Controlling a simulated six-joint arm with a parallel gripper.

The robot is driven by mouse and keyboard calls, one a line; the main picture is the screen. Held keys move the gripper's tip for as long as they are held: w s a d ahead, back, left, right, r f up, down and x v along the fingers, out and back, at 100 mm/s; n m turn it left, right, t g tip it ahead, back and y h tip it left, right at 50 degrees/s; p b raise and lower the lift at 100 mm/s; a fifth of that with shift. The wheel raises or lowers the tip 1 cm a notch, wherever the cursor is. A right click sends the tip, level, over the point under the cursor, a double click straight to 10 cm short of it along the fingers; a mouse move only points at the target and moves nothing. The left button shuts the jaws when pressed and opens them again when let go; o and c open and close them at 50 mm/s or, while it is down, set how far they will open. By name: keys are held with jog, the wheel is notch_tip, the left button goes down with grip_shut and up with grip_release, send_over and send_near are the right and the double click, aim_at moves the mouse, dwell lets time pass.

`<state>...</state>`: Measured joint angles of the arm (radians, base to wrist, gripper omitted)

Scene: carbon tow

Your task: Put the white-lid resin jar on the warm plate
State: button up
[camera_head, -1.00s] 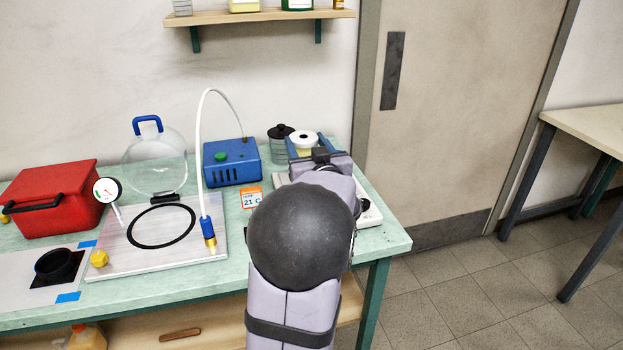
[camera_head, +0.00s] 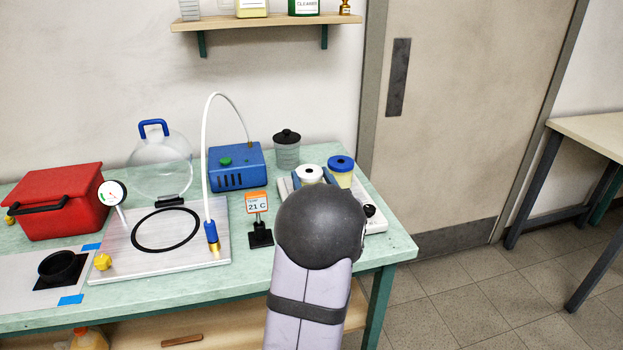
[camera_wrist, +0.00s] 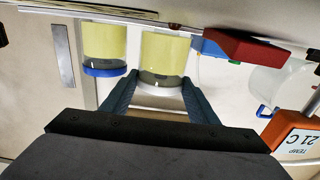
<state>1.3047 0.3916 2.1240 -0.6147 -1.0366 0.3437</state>
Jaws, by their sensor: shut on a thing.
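The white-lid resin jar (camera_head: 309,174) holds pale yellow resin and is upright. In the wrist view, which is upside down, the jar (camera_wrist: 163,55) is between the two fingers of my gripper (camera_wrist: 160,92), which is shut on it near the lid. The warm plate (camera_head: 376,222) is the pale flat unit at the right end of the bench, partly hidden by my arm. The jar is over or on its back left part; I cannot tell whether its base touches.
A blue-lid jar (camera_head: 341,172) stands close to the right of the white-lid jar. A black-lid jar (camera_head: 286,150) stands behind. A temperature sign (camera_head: 257,205) reading 21 C and a blue pump box (camera_head: 236,167) are to the left. The bench (camera_head: 398,245) ends at right.

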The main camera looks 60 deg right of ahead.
jog(key=shift+f, duration=0.1)
jog(key=o, duration=1.4)
jog(key=shift+r, duration=0.25)
jog(key=b+v, duration=0.1)
jog(key=v, duration=1.1)
